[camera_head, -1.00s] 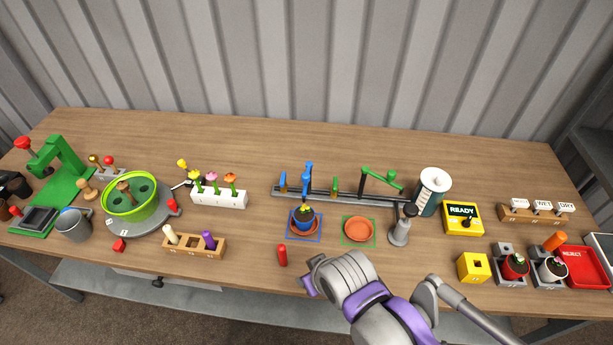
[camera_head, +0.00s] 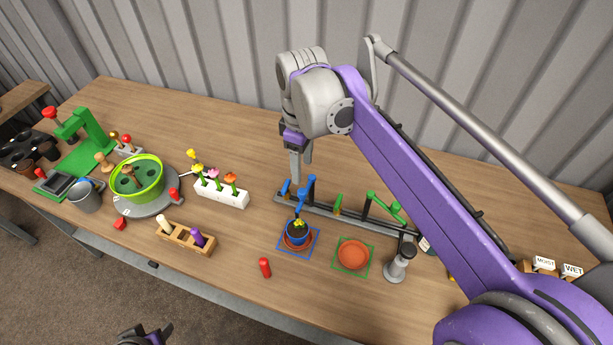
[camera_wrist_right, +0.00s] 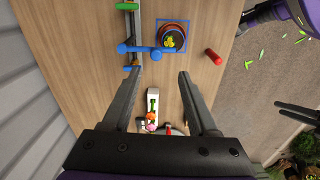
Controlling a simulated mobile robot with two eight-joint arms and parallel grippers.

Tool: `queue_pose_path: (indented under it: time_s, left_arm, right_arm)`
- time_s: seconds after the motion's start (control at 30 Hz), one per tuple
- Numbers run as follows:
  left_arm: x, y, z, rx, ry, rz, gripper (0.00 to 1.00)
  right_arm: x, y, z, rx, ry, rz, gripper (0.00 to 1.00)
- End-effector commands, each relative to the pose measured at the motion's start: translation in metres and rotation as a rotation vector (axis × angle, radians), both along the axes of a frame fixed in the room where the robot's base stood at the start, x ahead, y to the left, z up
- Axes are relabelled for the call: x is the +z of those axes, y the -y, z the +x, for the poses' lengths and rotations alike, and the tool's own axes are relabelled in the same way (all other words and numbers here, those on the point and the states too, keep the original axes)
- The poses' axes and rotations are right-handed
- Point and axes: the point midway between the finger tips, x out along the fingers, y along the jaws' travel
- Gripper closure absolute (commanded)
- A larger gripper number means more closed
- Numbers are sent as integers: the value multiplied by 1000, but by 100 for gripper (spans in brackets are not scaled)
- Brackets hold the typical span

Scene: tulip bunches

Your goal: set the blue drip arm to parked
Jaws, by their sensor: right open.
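The blue drip arm (camera_head: 305,186) stands on the grey rail behind the blue pot (camera_head: 298,230), partly behind my right gripper (camera_head: 300,170). In the right wrist view the blue drip arm (camera_wrist_right: 140,50) reaches from the rail (camera_wrist_right: 133,25) toward the pot (camera_wrist_right: 172,40), its end beside the pot's rim. A short blue marker (camera_head: 284,188) stands on the rail to its left. My right gripper is open, pointing down above the arm; in its wrist view the fingers (camera_wrist_right: 160,78) are apart with nothing between their tips. My left gripper (camera_head: 146,334) shows only partly at the bottom edge.
A green drip arm (camera_head: 385,206) shares the rail, with an empty terracotta saucer (camera_head: 352,254) in front. A white flower holder (camera_head: 221,192) stands left of the rail. A red peg (camera_head: 265,268) and a grey stand (camera_head: 398,263) are nearer the front.

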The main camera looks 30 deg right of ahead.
Motion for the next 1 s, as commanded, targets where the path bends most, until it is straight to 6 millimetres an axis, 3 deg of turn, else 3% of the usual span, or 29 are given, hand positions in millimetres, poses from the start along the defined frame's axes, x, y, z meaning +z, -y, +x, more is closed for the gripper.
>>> queue_pose_path:
  time_s: [0.13,0.27,0.7,1.0]
  left_arm:
    - [1,0,0,0,1,0,50]
    - [0,0,0,0,0,0,50]
    - [-7,0,-2,0,-5,0,50]
    - [-8,0,-3,0,-6,0,50]
  right_arm:
    - [8,4,8,42,-27,3,41]
    - [1,5,9,50,-32,4,41]
    - [-77,4,8,48,-31,3,41]
    - [-100,4,8,48,-30,3,41]
